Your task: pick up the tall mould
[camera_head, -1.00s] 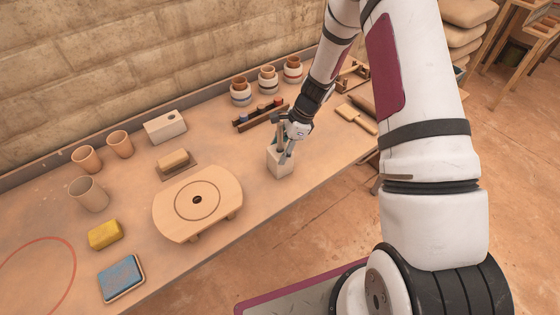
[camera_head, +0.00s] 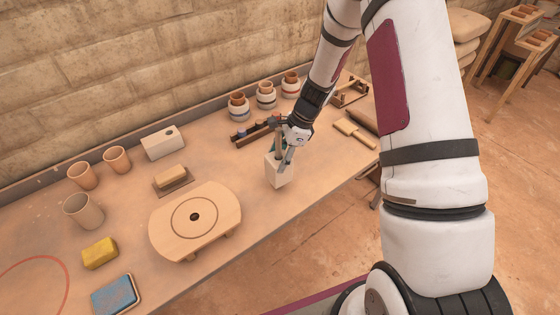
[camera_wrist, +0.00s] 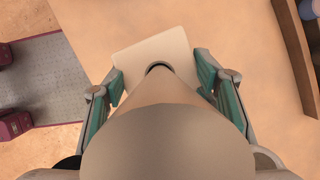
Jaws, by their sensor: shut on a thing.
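The tall mould is a pale upright block (camera_head: 278,172) near the front edge of the bench, right of the round wooden wheel. My gripper (camera_head: 282,157) comes down from above and is shut on its upper part. The block seems to be held a little above the bench top, though its underside is hidden. In the wrist view the mould's pale top (camera_wrist: 150,52) with a dark round hole lies between the two green-padded fingers (camera_wrist: 160,98). Part of the top is hidden behind my own wrist.
A pale block with a hole (camera_head: 163,142) lies farther back. The bench strip right of the mould is clear.

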